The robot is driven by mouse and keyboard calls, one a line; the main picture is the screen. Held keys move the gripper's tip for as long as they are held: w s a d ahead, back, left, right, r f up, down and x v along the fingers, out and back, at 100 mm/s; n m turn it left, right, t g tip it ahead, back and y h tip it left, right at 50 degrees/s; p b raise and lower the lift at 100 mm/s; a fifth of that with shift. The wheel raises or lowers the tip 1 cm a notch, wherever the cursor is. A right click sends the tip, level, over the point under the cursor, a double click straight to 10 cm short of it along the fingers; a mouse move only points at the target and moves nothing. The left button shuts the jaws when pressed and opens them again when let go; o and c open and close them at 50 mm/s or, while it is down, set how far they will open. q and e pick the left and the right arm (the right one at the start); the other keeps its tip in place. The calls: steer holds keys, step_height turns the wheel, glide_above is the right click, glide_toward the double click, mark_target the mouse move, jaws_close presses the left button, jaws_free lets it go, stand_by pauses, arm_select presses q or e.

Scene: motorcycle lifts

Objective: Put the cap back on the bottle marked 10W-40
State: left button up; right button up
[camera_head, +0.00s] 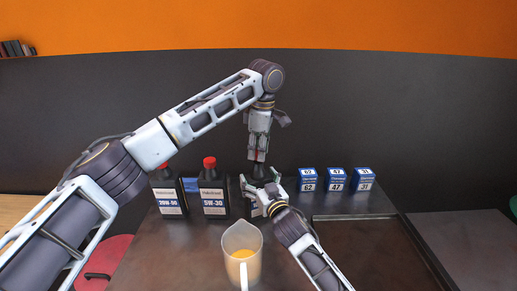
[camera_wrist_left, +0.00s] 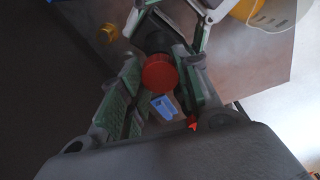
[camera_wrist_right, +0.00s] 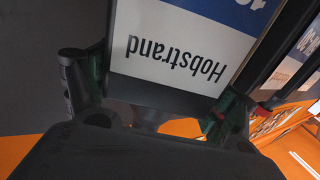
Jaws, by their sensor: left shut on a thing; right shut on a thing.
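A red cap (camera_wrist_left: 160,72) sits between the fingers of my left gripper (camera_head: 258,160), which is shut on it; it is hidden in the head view. A dark bottle neck (camera_wrist_left: 157,42) shows just beyond the cap; I cannot tell whether they touch. My right gripper (camera_head: 262,192) is shut on a bottle, whose white and blue label (camera_wrist_right: 175,50) reads "Hobstrand" upside down in the right wrist view. Its grade is cut off, with only its end showing. In the head view the grippers hide most of this bottle, directly below my left gripper.
Red-capped bottles marked 20W-50 (camera_head: 169,194) and 5W-30 (camera_head: 213,192) stand to the left. A jug (camera_head: 241,250) of orange liquid stands in front. Blue boxes (camera_head: 336,179) stand at the back right, behind a dark tray (camera_head: 365,217). A small yellow object (camera_wrist_left: 107,33) is unclear.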

arm_select(q)
steer(key=shift+f, duration=0.15)
steer(key=shift+f, duration=0.75)
steer(key=shift+f, duration=0.55)
stand_by(1.0)
